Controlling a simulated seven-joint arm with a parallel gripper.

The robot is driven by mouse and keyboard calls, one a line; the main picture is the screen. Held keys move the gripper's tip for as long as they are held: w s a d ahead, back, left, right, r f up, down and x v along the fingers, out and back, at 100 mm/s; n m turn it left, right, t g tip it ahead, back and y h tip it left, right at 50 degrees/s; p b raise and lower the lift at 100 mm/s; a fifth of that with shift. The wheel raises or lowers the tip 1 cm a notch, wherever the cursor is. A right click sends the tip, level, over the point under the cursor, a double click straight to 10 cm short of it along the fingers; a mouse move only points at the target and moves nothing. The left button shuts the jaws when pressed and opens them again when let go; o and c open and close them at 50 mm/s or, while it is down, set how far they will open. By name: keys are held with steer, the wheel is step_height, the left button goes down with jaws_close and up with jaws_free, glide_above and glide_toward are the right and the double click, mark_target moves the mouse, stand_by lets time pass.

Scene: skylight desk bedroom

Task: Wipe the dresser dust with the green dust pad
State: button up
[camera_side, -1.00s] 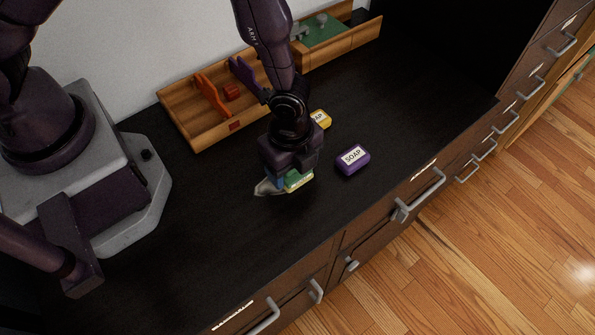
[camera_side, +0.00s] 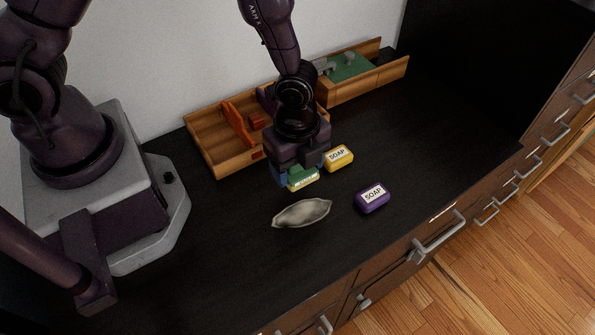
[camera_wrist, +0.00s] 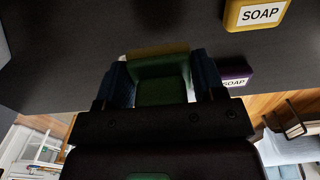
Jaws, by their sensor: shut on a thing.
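The green dust pad (camera_side: 303,179) is clamped in my gripper (camera_side: 296,176), with a pale label strip on its front edge. In the wrist view the pad (camera_wrist: 160,82) sits between the two blue fingertips. My gripper (camera_wrist: 162,85) is shut on it. A grey, leaf-shaped dust patch (camera_side: 302,213) lies on the black dresser top (camera_side: 235,245), in front of the pad and apart from it in the side view. I cannot tell whether the pad touches the top. The dust patch is not clear in the wrist view.
A yellow soap (camera_side: 339,158) stands close to the right of my gripper. A purple soap (camera_side: 373,197) lies right of the dust. A wooden organizer (camera_side: 222,160) with dividers and a green-lined wooden tray (camera_side: 376,83) line the wall.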

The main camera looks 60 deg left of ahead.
steer(key=shift+r, duration=1.45)
